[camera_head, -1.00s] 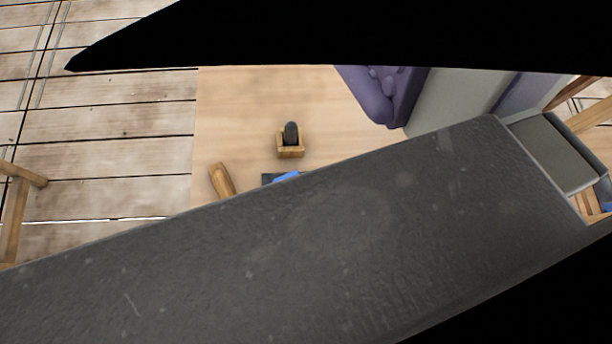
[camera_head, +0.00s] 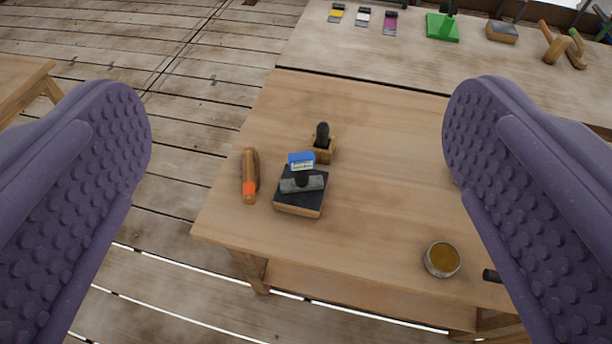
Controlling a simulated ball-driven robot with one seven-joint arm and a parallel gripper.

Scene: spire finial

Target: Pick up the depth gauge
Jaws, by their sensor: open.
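What looks like the depth gauge (camera_head: 303,185), a grey crossbar with a dark stem, lies on a black-topped wooden block (camera_head: 297,206) on the wooden table. A small blue piece (camera_head: 301,161) shows at the stem's far end; I cannot tell whether it is part of the gauge. My gripper (camera_head: 297,118) is wide open, with purple studded fingers at the left and right of the picture. The block and gauge show between the fingers, apart from them and beyond them. Nothing is between the fingertips.
A wooden handle with an orange end (camera_head: 250,177) lies left of the block. A wooden holder with a black knob (camera_head: 323,145) stands just behind it. An amber-filled tin (camera_head: 442,260) sits front right. The table's middle right is clear. A second bench (camera_head: 420,72) stands behind.

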